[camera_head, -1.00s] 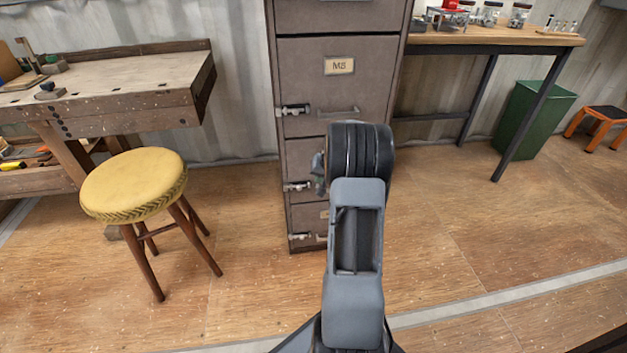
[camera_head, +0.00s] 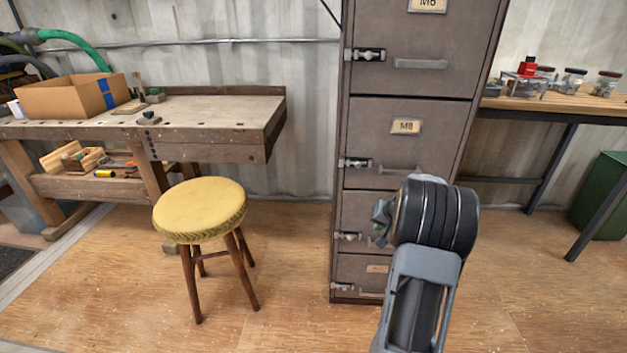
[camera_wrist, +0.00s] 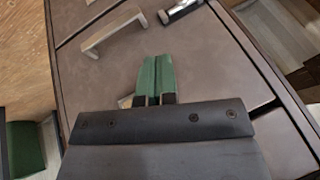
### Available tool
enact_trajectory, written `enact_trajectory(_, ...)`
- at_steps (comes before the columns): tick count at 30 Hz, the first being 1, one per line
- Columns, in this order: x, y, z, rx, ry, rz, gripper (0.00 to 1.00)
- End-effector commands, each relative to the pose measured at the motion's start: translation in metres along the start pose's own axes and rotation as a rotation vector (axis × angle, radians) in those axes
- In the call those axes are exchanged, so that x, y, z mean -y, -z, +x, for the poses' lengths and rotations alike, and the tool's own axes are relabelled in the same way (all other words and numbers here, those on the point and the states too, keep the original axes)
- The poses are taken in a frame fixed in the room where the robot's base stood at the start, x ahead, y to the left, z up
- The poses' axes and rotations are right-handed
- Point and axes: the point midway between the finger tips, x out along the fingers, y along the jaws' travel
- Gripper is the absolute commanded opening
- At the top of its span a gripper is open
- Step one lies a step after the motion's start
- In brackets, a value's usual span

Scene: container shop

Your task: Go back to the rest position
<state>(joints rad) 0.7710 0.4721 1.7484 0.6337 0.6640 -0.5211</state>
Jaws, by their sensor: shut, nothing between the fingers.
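My gripper shows in the wrist view (camera_wrist: 157,80) with its two green fingers side by side and shut, nothing between them. It is in front of a brown cabinet drawer face (camera_wrist: 190,50), with a metal handle (camera_wrist: 112,32) just beyond the fingers to the left. In the head view my arm hides most of the gripper; a small part (camera_head: 382,220) shows at the left of the black wrist joint. It is in front of the lower drawers of the tall cabinet (camera_head: 400,85). All the visible drawers look closed.
A yellow stool (camera_head: 200,208) stands left of the cabinet. Behind it is a workbench (camera_head: 215,110) with a cardboard box (camera_head: 72,95). At the right are a table (camera_head: 560,103) with jars and a green bin (camera_head: 603,195). The floor between stool and cabinet is clear.

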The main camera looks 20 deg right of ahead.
Motion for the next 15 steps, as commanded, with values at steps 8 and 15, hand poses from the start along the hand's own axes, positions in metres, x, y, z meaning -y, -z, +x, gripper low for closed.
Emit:
enact_trajectory(8,0.027,0.001,-0.027,0.012,0.004,-0.033,0.0)
enact_trajectory(15,0.146,-0.024,-0.148,0.084,0.006,-0.206,0.0)
